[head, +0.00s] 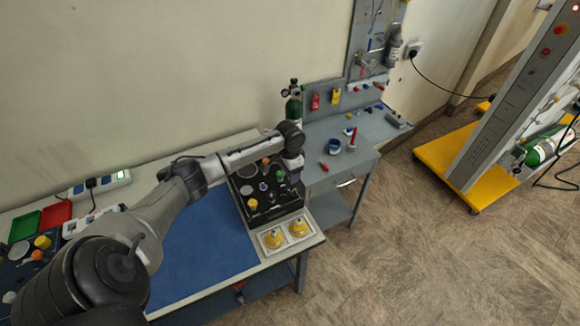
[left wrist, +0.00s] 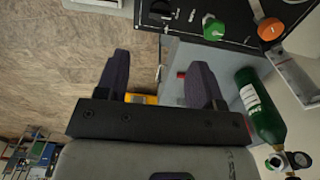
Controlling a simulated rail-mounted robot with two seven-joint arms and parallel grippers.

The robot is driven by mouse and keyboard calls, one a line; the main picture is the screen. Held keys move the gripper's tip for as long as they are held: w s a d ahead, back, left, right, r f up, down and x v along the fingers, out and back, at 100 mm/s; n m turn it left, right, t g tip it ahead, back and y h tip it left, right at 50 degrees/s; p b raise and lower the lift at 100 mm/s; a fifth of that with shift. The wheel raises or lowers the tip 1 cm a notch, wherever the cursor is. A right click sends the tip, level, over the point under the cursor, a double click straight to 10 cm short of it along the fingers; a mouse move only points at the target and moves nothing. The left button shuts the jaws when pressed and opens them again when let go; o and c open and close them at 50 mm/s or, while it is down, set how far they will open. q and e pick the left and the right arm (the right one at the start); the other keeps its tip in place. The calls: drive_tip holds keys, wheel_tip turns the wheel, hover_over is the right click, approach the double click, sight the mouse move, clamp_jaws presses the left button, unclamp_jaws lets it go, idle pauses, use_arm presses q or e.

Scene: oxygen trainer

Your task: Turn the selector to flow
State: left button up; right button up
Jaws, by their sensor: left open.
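The black trainer panel (head: 262,216) stands on the bench with several coloured knobs on it. I cannot tell for sure which of its controls is the selector. My left gripper (head: 296,177) is over the panel's far right part in the head view, and its fingers are small and hard to make out there. In the left wrist view my left gripper (left wrist: 160,78) is open, with nothing between its fingers. A green knob (left wrist: 213,28) and an orange knob (left wrist: 270,29) on the panel show beyond the fingers, apart from them. My right gripper is not in view.
A blue mat (head: 205,250) lies left of the panel. A tray with two yellow-topped items (head: 273,239) sits in front of it. A green cylinder (left wrist: 262,108) stands near the gripper's right side. A grey side table (head: 335,150) holds small items.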

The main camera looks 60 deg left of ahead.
use_arm(q)
drive_tip(key=shift+r, duration=1.05)
